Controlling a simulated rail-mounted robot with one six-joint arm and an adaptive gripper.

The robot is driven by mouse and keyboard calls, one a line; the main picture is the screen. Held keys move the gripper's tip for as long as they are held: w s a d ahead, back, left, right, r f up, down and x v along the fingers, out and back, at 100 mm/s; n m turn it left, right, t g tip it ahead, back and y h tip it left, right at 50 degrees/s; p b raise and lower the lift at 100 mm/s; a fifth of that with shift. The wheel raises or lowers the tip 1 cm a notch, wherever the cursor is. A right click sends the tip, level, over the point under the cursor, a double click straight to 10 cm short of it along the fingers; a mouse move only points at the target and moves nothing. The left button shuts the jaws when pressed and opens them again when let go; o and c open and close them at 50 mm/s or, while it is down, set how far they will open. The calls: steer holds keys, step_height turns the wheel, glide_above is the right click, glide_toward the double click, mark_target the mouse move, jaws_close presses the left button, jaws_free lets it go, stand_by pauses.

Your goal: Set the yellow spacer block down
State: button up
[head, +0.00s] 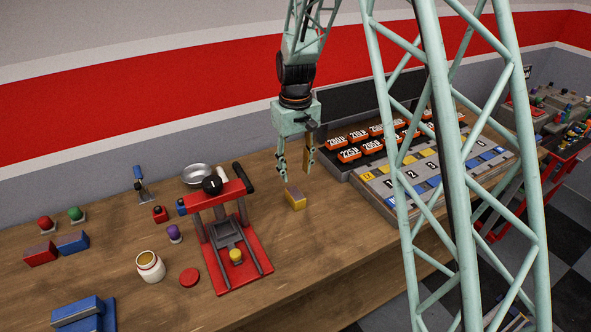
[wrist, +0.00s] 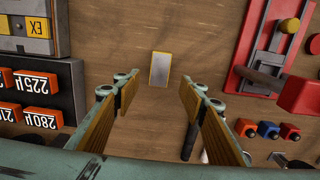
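The yellow spacer block (head: 295,200) rests on the wooden table, right of the red press. In the wrist view the block (wrist: 160,69) shows its grey top with a yellow edge, lying on bare wood beyond the fingertips. My gripper (head: 296,176) is above the block, pointing down with its fingers spread. In the wrist view my gripper (wrist: 162,90) has its two yellow-padded fingers wide apart with nothing between them.
A red press (head: 236,262) stands left of the block. A rack of orange labelled blocks (head: 349,155) and a numbered tray (head: 375,186) lie to the right. Bare wood surrounds the block. A jar (head: 150,268) and several small coloured parts are further left.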

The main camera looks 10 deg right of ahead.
stand_by(0.4)
steer(key=s+d+r+m+t, duration=0.2)
steer(key=s+d+r, duration=0.1)
steer(key=s+r, duration=2.1)
steer(key=s+d+r+t, duration=0.1)
steer(key=s+r, duration=0.2)
steer(key=s, duration=0.8)
steer(key=s+d+r+m, duration=0.1)
steer(key=s+r, duration=0.2)
steer(key=s, duration=0.9)
steer(key=shift+r+t, duration=0.2)
steer(key=shift+t, duration=0.2)
steer(key=shift+o, duration=0.9)
steer(key=o, duration=0.6)
